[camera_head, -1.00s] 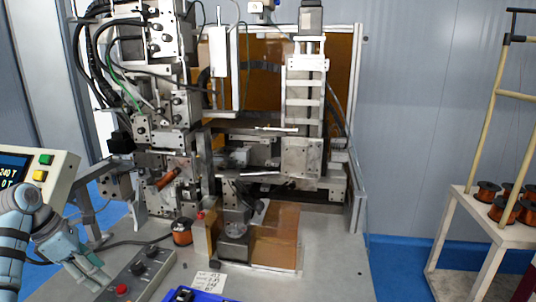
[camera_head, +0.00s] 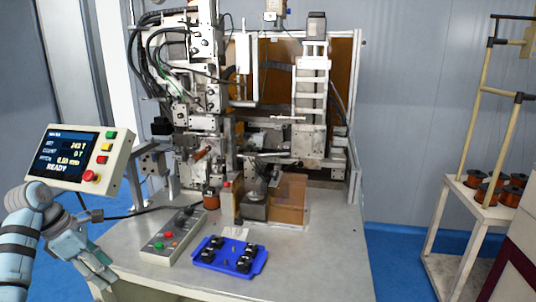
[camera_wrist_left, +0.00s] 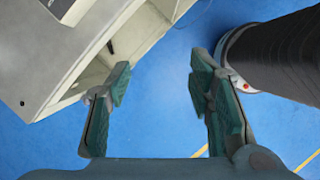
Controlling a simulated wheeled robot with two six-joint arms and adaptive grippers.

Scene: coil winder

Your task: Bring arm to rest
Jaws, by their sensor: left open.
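My left gripper (camera_head: 107,275) is at the lower left in the head view, beside the front left edge of the machine's table (camera_head: 330,270). In the left wrist view my left gripper (camera_wrist_left: 160,85) is open, with nothing between its fingers and blue floor beneath. The right gripper is in neither view.
The control panel (camera_head: 70,158) reads READY above my left arm. A button box (camera_head: 170,236) and a blue tray (camera_head: 213,266) with several black parts lie on the table. The coil winder (camera_head: 310,85) stands behind. A spool rack (camera_head: 470,212) is at right.

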